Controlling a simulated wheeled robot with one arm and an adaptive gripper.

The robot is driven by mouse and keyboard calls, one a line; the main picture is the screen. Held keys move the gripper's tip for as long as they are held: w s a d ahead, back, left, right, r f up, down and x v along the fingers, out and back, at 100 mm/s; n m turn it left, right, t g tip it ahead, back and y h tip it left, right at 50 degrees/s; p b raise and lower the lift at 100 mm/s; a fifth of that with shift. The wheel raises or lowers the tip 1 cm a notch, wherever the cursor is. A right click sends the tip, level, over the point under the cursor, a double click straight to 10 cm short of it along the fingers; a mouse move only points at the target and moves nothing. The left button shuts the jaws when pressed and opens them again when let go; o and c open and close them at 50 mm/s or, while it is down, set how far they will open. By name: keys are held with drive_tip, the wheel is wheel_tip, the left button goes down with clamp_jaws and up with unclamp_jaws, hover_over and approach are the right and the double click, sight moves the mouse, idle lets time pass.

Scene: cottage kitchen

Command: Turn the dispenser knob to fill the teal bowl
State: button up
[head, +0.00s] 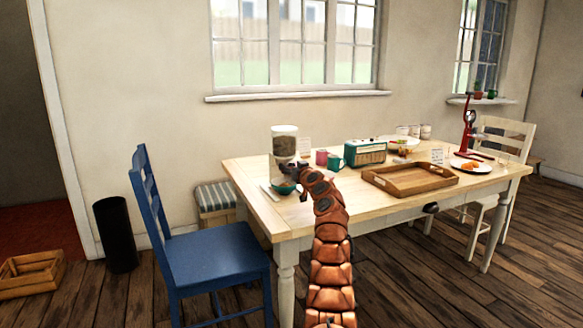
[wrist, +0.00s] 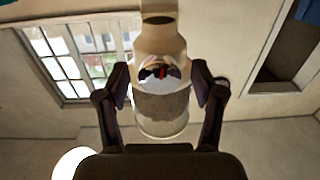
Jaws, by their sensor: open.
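The dispenser (head: 284,143) stands at the table's near left corner, with a clear hopper of brown contents and a pale lid. The teal bowl (head: 284,188) sits low at its foot, partly hidden by my arm; its contents are too small to tell. My gripper (head: 292,170) is in front of the dispenser's middle, above the bowl. In the wrist view, which shows the dispenser upside down, the open fingers of my gripper (wrist: 159,76) stand either side of a shiny round knob (wrist: 160,72). Gaps show between the fingers and the knob; depth is unclear.
On the table (head: 340,205) are a pink mug (head: 321,158), a teal mug (head: 336,162), a teal radio (head: 365,152) and a wooden tray (head: 410,192). A blue chair (head: 215,255) stands at the near left. Wooden floor is open at the right.

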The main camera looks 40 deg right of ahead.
drive_tip(key=shift+c, duration=0.4)
drive_tip(key=c, duration=1.1)
drive_tip(key=shift+m, duration=0.8)
drive_tip(key=o, duration=1.2)
drive_tip(key=shift+s, duration=0.2)
drive_tip(key=shift+v, duration=3.55)
